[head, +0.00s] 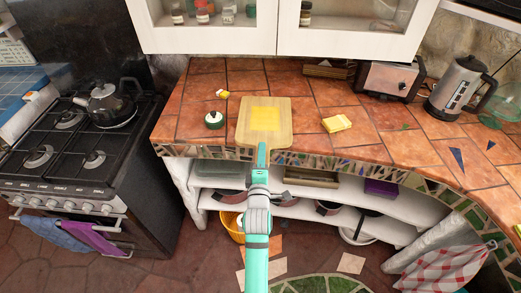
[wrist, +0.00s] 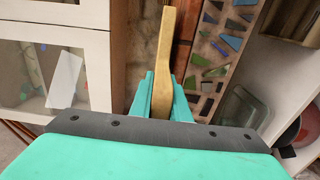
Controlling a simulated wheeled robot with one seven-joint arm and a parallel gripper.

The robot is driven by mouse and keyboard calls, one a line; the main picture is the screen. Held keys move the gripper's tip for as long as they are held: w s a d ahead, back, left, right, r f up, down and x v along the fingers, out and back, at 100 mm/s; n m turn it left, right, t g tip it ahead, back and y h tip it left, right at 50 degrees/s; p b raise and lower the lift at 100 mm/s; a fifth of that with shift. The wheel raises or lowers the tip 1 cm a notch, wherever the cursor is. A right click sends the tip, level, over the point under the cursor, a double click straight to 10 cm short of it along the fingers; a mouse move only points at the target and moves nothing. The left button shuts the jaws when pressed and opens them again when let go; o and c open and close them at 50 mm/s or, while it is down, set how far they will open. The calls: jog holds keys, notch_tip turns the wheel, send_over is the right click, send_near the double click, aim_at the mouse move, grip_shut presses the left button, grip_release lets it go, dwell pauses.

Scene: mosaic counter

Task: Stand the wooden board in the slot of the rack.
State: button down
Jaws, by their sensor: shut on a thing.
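The wooden board (head: 244,128) is pale wood with a yellow rectangle on its face. In the head view it shows at the counter's front edge, broad face to the camera. My gripper (head: 262,148) is shut on its near end. In the wrist view the board (wrist: 164,50) appears edge-on, pinched between the green fingertips (wrist: 162,95). I cannot tell whether it touches the counter. A brown wooden slatted thing (head: 328,69) at the counter's back, left of the toaster, may be the rack; its slot is too small to make out.
White cabinets (head: 210,40) hang above the back. A stove (head: 75,150) stands left. The counter's middle is mostly clear.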

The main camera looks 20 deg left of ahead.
jog(key=shift+d, duration=0.2)
jog(key=shift+a, duration=0.15)
jog(key=shift+f, duration=0.4)
dwell(0.4)
jog(key=c, duration=1.6)
grip_release()
jog(key=shift+f, duration=0.3)
jog(key=v, duration=1)
jog(key=shift+s+r, duration=0.25)
jog(key=shift+s, duration=0.15)
jog(key=shift+d, duration=0.2)
